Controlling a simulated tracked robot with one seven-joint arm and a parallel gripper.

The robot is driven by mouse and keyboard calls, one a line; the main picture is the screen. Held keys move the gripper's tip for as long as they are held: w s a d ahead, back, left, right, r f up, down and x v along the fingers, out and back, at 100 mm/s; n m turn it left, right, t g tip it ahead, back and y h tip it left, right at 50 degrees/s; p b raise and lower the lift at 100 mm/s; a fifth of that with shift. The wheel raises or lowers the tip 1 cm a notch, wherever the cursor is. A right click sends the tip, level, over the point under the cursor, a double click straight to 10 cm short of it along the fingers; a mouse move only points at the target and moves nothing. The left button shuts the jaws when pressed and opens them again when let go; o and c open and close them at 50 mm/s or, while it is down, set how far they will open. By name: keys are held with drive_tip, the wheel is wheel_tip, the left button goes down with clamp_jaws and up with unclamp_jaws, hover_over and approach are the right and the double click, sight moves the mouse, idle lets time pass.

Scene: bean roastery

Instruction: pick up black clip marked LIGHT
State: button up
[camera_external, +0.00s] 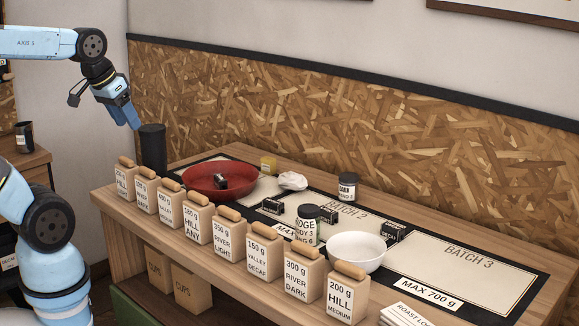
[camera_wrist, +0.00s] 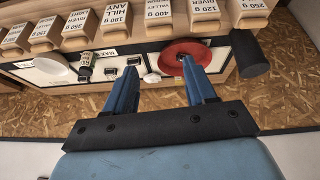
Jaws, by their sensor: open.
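Several small black clips with white labels are on the table; I cannot read LIGHT on any of them. One clip (camera_external: 221,183) lies in the red bowl (camera_external: 190,187). Others lie on the batch mats: one (camera_external: 272,206) right of the bowl, one (camera_external: 329,214) beside the dark jar, and one (camera_external: 393,233) by the white bowl. Two clips (camera_wrist: 132,61) (camera_wrist: 110,71) also show in the wrist view. My gripper (camera_external: 131,122) is raised at the left, above the black cylinder, apart from every clip. In the wrist view its blue fingers (camera_wrist: 160,74) are spread and empty.
A row of labelled bean bags (camera_external: 243,239) lines the front edge. A tall black cylinder (camera_external: 153,149) stands at the left end. A white bowl (camera_external: 356,252), a labelled jar (camera_external: 306,226) and a crumpled white cloth (camera_external: 293,181) are on the table. The batch 3 mat (camera_external: 470,275) looks mostly clear.

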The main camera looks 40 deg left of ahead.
sight(328, 216)
drive_tip(key=w+d+f+n+g+h, duration=0.2)
drive_tip(key=w+d+f+n+h, duration=0.2)
drive_tip(key=w+f, duration=0.4)
drive_tip(key=w+d+f+n+g+h, duration=0.2)
drive_tip(key=w+d+f+n+h, duration=0.2)
drive_tip(key=w, duration=1.5)
drive_tip(key=w+d+f+n+g+h, duration=0.2)
drive_tip(key=w+d+f+n+h, duration=0.3)
drive_tip(key=w+f+n, duration=0.3)
drive_tip(key=shift+w+d+f, duration=0.1)
drive_tip(key=shift+w+f, duration=0.5)
drive_tip(key=shift+w, duration=0.45)
drive_tip(key=shift+w+d+f, duration=0.1)
drive_tip(key=shift+w+f, duration=0.5)
drive_tip(key=shift+w, duration=0.4)
drive_tip(key=shift+w+f, duration=0.6)
drive_tip(key=shift+w, duration=0.45)
drive_tip(key=shift+w+d+f, duration=0.1)
drive_tip(key=shift+f, duration=0.05)
drive_tip(key=shift+d+f, duration=0.1)
drive_tip(key=shift+d, duration=0.25)
drive_tip(key=x, duration=1.2)
drive_tip(key=shift+d+f, duration=0.1)
drive_tip(key=shift+d, duration=0.3)
drive_tip(key=c, duration=1)
